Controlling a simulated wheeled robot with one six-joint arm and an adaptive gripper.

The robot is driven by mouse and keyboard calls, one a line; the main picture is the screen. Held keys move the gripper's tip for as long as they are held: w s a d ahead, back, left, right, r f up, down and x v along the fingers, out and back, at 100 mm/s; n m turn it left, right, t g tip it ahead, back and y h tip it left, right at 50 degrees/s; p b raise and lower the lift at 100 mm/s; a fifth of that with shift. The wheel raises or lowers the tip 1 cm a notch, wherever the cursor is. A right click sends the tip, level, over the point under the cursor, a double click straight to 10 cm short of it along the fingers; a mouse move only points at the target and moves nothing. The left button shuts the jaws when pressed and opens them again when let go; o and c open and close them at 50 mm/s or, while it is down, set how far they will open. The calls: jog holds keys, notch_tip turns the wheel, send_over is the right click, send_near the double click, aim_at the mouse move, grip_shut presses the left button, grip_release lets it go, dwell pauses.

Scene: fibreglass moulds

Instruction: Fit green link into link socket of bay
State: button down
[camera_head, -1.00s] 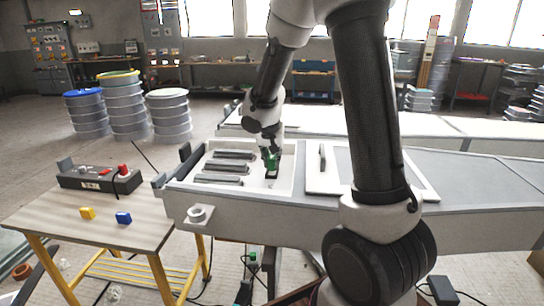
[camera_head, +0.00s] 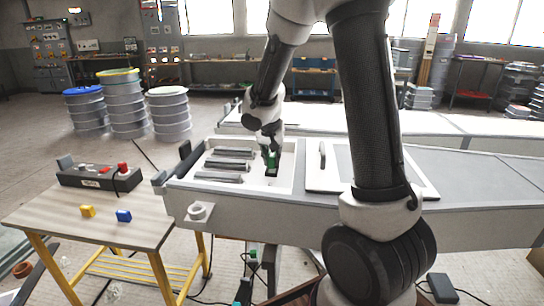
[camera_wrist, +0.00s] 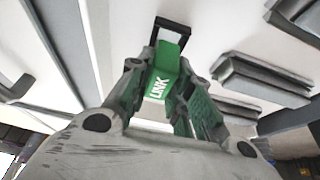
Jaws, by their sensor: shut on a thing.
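The green link (camera_wrist: 164,75), with white lettering reading LINK, is held between the two fingers of my gripper (camera_wrist: 163,82). My gripper (camera_head: 268,152) is shut on it inside the open bay (camera_head: 287,183) of the long grey bench. A black rectangular frame, the link socket (camera_wrist: 172,25), stands just beyond the link's far end in the wrist view. The link (camera_head: 272,160) is close above this frame in the head view. I cannot tell whether they touch or whether any part of the link is inside the socket.
Several grey bars (camera_head: 223,166) lie in the bay left of my gripper. A white panel with a handle (camera_head: 322,155) lies to the right.

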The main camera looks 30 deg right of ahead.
jog(key=shift+f, duration=0.85)
jog(key=c, duration=1.2)
grip_release()
jog(key=shift+r, duration=0.1)
jog(key=v, duration=1.1)
jog(key=shift+r, duration=0.35)
jog(key=shift+s+a, duration=0.1)
